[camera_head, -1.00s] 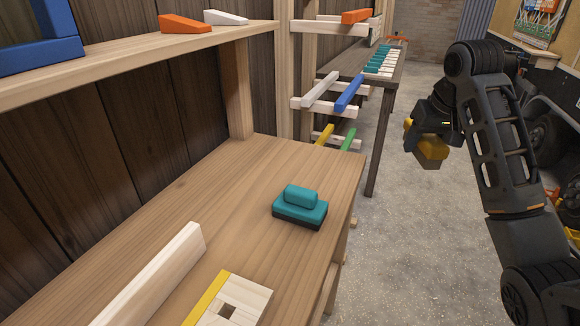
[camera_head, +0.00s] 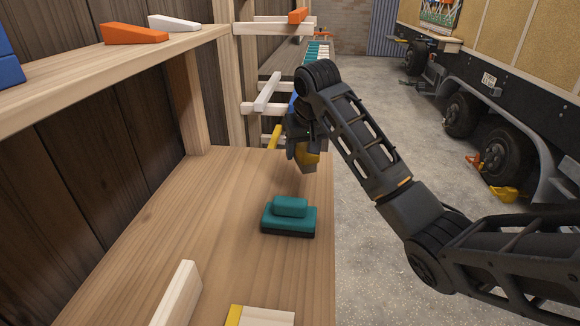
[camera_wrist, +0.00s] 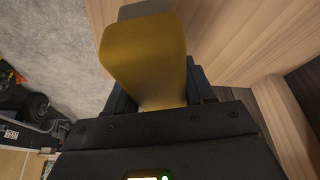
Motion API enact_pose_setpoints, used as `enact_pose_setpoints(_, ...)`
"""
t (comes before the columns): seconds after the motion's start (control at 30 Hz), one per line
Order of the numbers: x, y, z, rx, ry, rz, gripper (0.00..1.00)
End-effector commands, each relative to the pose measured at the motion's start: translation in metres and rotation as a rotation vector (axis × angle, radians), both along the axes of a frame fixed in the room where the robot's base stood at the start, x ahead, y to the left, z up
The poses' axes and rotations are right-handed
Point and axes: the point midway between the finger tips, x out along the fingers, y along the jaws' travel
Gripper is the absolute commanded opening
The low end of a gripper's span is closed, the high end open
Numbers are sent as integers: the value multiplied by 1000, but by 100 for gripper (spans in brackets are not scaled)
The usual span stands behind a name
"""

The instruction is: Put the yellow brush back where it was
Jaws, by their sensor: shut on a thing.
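The yellow brush (camera_head: 307,158) is in my gripper (camera_head: 303,146), above the far right part of the wooden workbench (camera_head: 225,195). In the wrist view the yellow brush (camera_wrist: 146,58) fills the space between my fingers, with a grey part at its far end. My gripper (camera_wrist: 160,95) is shut on it. A teal brush (camera_head: 289,216) rests on the bench, nearer the camera than the yellow one. The arm hides part of the rack behind the gripper.
A shelf (camera_head: 90,72) with orange and white wedges overhangs the left. A rack with coloured bars (camera_head: 268,105) stands behind. The left bench top is clear.

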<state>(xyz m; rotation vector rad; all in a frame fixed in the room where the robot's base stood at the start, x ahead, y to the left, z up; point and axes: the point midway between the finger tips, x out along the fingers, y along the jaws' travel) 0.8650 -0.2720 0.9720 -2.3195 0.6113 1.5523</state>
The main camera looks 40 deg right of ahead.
Motion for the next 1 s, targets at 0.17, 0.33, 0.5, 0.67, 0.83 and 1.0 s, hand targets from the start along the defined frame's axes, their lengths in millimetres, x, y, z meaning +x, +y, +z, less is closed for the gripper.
enact_pose_setpoints(0.17, 17, 15, -13, -1, 1, 1, 25)
enact_pose_setpoints(0.33, 21, 18, -20, 0, -1, -1, 25)
enact_pose_setpoints(0.5, 20, 17, -41, 0, 2, -2, 25)
enact_pose_setpoints(0.67, 20, 17, -56, 0, 0, -1, 25)
enact_pose_setpoints(0.83, 20, 17, -56, 0, -1, 0, 25)
enact_pose_setpoints(1.0, 20, 18, -59, 0, 0, 0, 54)
